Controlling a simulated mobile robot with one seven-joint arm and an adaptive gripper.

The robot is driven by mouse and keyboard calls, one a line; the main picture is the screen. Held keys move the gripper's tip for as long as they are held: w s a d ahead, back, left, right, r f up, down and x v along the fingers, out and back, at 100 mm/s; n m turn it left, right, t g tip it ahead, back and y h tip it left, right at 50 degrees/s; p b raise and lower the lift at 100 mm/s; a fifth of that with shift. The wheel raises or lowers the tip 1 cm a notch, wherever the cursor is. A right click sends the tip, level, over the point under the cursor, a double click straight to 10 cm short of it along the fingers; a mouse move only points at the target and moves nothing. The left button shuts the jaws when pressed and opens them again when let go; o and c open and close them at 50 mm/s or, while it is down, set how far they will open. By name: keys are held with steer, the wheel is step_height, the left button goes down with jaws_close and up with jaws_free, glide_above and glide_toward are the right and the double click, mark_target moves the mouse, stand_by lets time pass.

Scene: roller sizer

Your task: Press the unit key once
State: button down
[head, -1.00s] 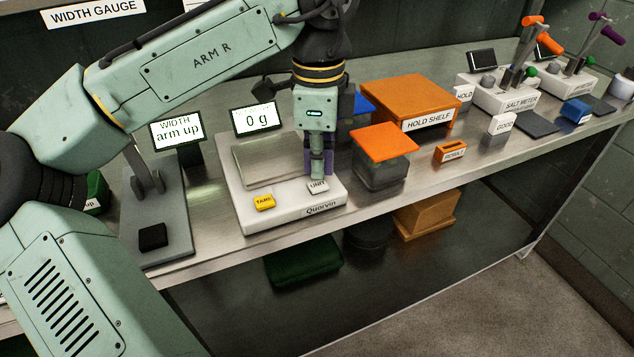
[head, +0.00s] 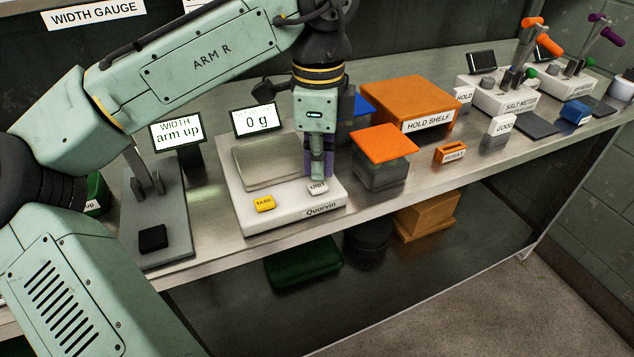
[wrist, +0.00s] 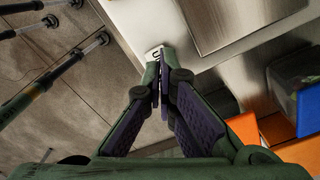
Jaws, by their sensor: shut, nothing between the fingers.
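The unit key (head: 318,189) is a small white key on the front right of the white Quarvin scale (head: 290,218). My gripper (head: 318,177) points down, with its fingertips at the back edge of the key. Whether they touch the key cannot be told. In the wrist view my gripper (wrist: 161,75) is shut and empty, and the unit key (wrist: 153,53) shows just past the fingertips, partly covered. The scale's display (head: 257,120) reads 0 g. The yellow tare key (head: 264,204) lies to the left of the unit key. The metal pan is empty.
An orange-lidded container (head: 383,145) stands close to the right of my gripper, with the orange hold shelf (head: 408,98) behind it. A blue object (head: 363,105) sits behind the fingers. The width gauge (head: 160,215) stands left of the scale. The bench's front edge is close by.

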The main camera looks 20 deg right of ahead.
mark_target(318, 185)
steer(key=shift+f, duration=0.15)
steer(key=shift+f+b, duration=0.5)
steer(key=shift+f, duration=0.5)
steer(key=shift+r, duration=0.2)
steer(key=shift+r+p, duration=1)
steer(key=shift+p, duration=0.3)
step_height(318, 185, up, 5)
steer(key=p, duration=0.5)
